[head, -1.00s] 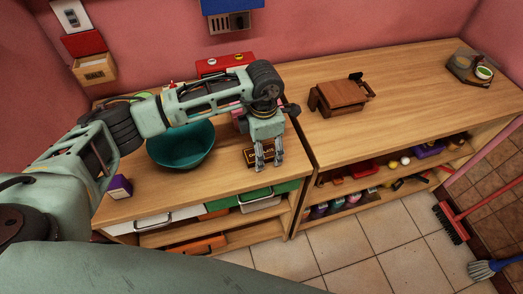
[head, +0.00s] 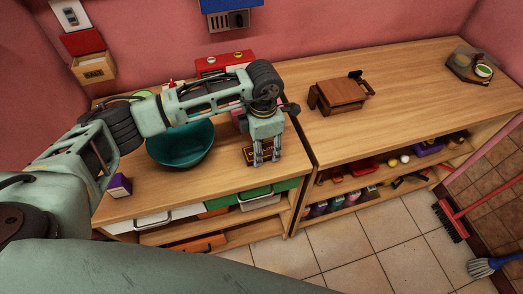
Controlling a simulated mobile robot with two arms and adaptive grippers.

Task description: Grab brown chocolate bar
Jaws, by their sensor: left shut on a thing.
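The brown chocolate bar (head: 251,159) lies on the wooden counter (head: 220,176) near its front edge, right of a teal bowl. My left gripper (head: 266,161) points down at it from above, and its fingers are shut on the bar. The fingers hide part of the bar. Whether the bar is clear of the counter I cannot tell. My right gripper is not in view.
The teal bowl (head: 182,147) stands left of the gripper, and a small purple box (head: 119,186) sits farther left. A brown wooden stand (head: 340,95) is on the right counter. A red box (head: 224,63) stands at the back. The middle of the right counter is clear.

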